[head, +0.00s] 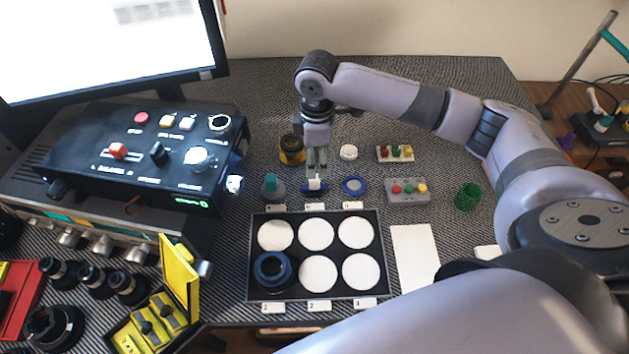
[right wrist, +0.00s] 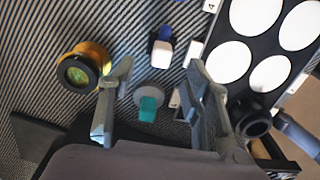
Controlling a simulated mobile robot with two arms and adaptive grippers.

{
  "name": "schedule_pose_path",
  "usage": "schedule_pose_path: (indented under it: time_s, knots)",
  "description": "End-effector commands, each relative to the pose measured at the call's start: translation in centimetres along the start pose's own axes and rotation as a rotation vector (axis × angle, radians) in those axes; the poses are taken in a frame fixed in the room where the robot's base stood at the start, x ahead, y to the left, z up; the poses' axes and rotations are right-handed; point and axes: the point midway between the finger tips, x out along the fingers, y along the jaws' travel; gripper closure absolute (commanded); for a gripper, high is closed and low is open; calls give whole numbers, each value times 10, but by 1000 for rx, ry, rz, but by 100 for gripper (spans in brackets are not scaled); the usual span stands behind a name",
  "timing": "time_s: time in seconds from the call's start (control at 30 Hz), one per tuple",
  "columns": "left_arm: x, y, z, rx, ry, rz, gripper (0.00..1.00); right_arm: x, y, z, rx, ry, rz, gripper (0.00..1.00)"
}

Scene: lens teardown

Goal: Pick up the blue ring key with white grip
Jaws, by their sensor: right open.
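The blue ring key with white grip (head: 314,186) stands on the dark striped mat, behind the tray. In the right wrist view its white grip (right wrist: 161,54) shows with a blue part above it, just beyond the fingertips. My right gripper (head: 316,160) points down over the key, partly covering it in the head view. In the right wrist view the gripper (right wrist: 158,68) is open, its two fingers wide apart with nothing held. I cannot tell the exact height of the fingertips above the key. My left gripper is not in view.
A teal-grip key (head: 271,185) stands left of the blue key, and a blue ring (head: 354,185) lies right. A yellow-and-black lens part (head: 291,149) is behind. The black tray (head: 384,290) with white pads is in front. A control box (head: 150,150) stands left.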

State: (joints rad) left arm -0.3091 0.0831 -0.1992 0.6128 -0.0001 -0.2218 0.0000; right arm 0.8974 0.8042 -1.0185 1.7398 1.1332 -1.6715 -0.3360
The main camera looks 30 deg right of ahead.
Motion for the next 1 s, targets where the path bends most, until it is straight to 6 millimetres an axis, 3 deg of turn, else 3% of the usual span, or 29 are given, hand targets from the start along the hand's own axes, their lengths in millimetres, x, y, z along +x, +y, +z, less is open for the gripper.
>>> schedule_pose_path:
  time_s: [0.23,0.6,0.9,1.0]
  knots:
    - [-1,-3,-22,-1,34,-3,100,23,0,0,0,0,0,55]
    - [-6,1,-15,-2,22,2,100,70,-4,-4,0,-1,-1,55]
    - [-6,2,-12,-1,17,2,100,75,-4,-4,-1,0,1,55]
    - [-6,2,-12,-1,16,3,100,75,-4,-4,-1,0,1,61]
